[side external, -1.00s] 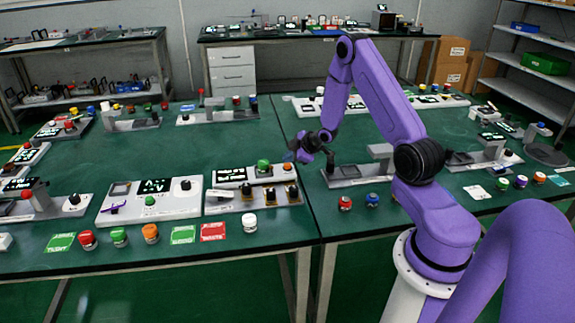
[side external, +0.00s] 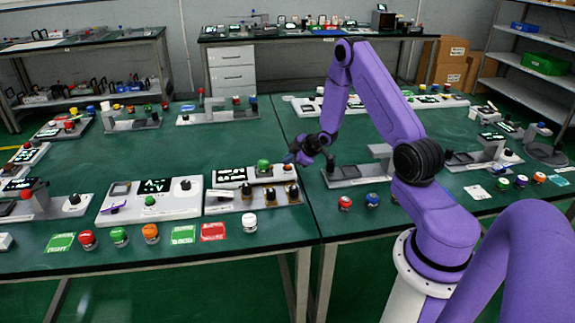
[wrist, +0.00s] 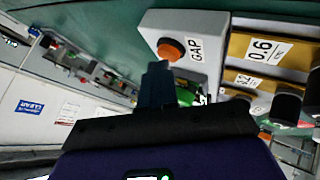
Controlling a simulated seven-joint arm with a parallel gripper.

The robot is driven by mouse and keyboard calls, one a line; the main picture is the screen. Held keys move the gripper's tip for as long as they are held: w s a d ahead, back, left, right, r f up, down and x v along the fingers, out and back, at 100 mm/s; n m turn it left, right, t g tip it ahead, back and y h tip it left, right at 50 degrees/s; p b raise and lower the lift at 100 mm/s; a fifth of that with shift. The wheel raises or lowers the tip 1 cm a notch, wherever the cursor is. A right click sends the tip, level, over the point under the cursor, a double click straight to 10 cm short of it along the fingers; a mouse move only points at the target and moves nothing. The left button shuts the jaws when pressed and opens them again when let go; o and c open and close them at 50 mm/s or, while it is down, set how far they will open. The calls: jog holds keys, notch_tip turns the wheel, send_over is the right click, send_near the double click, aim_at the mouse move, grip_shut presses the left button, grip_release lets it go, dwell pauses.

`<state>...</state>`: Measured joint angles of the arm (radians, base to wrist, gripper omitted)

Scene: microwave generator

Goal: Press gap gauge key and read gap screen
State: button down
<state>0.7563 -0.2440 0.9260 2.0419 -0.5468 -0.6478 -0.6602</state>
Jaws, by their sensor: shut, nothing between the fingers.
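The gap gauge key is an orange-red round button (wrist: 171,48) on a light grey housing beside a "GAP" label (wrist: 196,49) in the wrist view. My gripper (wrist: 160,70) is shut and empty, its tip close below the key in that picture; I cannot tell whether they touch. In the side view my gripper (side external: 301,158) hangs at the right end of the gauge unit (side external: 228,208). A dark screen with white text (side external: 231,175) sits on the unit's left; its text is too small to read. A green button (side external: 263,165) stands beside it.
Yellow blocks marked "0.6" (wrist: 262,49) and "1.2" lie beside the key housing. Dark knobs (side external: 292,192) stand along the unit's front. A white panel (side external: 180,207) is to the left, a grey fixture (side external: 345,173) to the right.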

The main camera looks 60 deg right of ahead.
aim_at(289, 167)
jog(key=shift+r, duration=0.95)
jog(key=shift+r, duration=0.1)
notch_tip(289, 167, up, 5)
jog(key=shift+f, duration=0.1)
dwell(0.4)
dwell(0.5)
